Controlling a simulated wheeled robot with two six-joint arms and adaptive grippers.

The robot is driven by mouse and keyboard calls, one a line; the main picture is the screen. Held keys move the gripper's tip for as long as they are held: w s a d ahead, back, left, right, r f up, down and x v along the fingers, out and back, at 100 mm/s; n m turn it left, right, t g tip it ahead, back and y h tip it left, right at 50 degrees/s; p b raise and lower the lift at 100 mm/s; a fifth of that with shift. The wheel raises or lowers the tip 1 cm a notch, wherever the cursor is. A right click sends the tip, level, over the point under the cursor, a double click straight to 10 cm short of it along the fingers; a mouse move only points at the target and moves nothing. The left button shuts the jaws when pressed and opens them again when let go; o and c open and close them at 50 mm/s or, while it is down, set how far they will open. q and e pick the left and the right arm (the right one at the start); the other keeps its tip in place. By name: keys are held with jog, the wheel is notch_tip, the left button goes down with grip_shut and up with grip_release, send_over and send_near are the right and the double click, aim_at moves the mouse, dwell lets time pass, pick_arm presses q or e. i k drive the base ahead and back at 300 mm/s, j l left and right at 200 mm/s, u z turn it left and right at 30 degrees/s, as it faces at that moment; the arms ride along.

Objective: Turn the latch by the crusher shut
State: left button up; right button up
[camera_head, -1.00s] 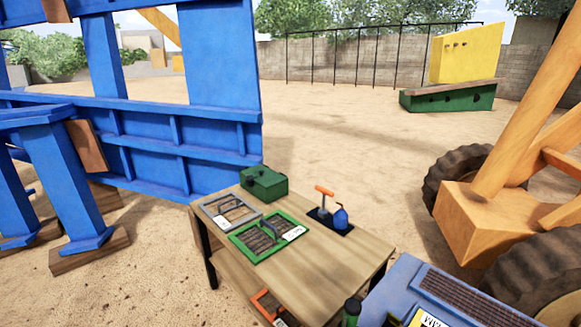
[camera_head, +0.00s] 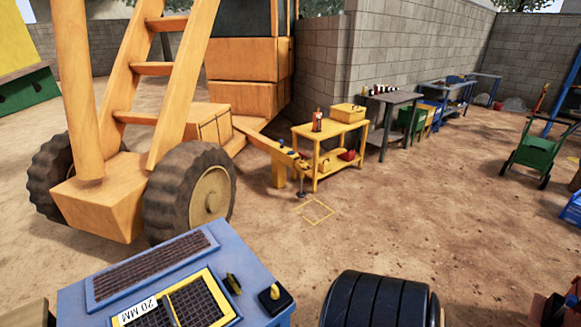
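I cannot make out a latch or the crusher for certain in this view. Close at the bottom left is a blue cabinet or bench top (camera_head: 75,300) with a yellow-framed mesh panel (camera_head: 195,305) labelled "20 MM". On its right side are a small yellow-and-black fitting (camera_head: 233,283) and a yellow knob on a black square base (camera_head: 275,292). I cannot tell whether either is the latch. Neither of my grippers is in view.
An orange wheeled machine with a ladder (camera_head: 150,100) stands at the left. A yellow cart (camera_head: 330,145) and a grey table (camera_head: 395,97) stand by the block wall. A black roller (camera_head: 380,300) is at the bottom. A green barrow (camera_head: 535,150) is right. Open dirt lies between.

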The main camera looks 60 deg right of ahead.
aim_at(231, 281)
jog(key=z, duration=1.35)
jog(key=k+l+u, duration=0.15)
jog(key=u, duration=0.25)
